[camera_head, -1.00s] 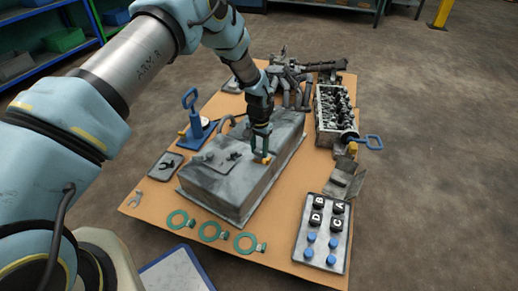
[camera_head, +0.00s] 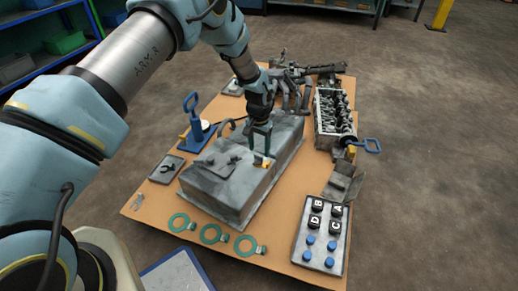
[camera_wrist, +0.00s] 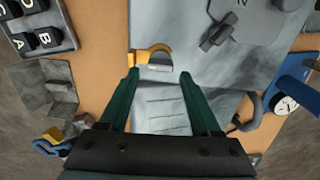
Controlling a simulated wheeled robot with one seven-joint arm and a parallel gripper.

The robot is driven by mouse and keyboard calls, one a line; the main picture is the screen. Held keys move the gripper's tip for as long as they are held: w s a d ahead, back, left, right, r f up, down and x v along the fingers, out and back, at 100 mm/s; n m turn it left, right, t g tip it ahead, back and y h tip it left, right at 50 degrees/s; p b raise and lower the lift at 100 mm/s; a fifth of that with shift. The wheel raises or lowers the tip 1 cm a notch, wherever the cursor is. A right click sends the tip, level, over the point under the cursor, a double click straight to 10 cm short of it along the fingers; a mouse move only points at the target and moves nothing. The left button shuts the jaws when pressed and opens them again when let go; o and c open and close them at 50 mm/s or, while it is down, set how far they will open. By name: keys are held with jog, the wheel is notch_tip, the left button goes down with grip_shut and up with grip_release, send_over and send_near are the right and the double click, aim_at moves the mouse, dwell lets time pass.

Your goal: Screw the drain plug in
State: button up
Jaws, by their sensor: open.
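A yellow part that looks like the drain plug (camera_head: 263,162) sits on top of the large grey metal tank (camera_head: 232,192). In the wrist view the yellow part (camera_wrist: 153,52) shows a curved head with a pale grey piece beside it, just beyond the fingertips. Whether it is seated in a hole cannot be told. My gripper (camera_head: 261,149) points down over the tank close to the yellow part. In the wrist view my gripper (camera_wrist: 159,74) has its two green fingers apart, with nothing held between them.
A lettered block panel (camera_head: 320,235) lies at the front right of the board. Green rings (camera_head: 213,233) lie along the front edge. A blue-handled stand (camera_head: 194,125) is left of the tank, and an engine head (camera_head: 333,110) is at the right.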

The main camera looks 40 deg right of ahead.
jog(key=shift+r+p, duration=0.4)
jog(key=shift+r, duration=0.4)
jog(key=o, duration=0.6)
jog(key=shift+c, duration=0.2)
notch_tip(320, 180, up, 11)
jog(key=p, duration=0.1)
jog(key=shift+f+p, duration=0.15)
jog(key=shift+p, duration=0.25)
jog(key=shift+c, duration=0.2)
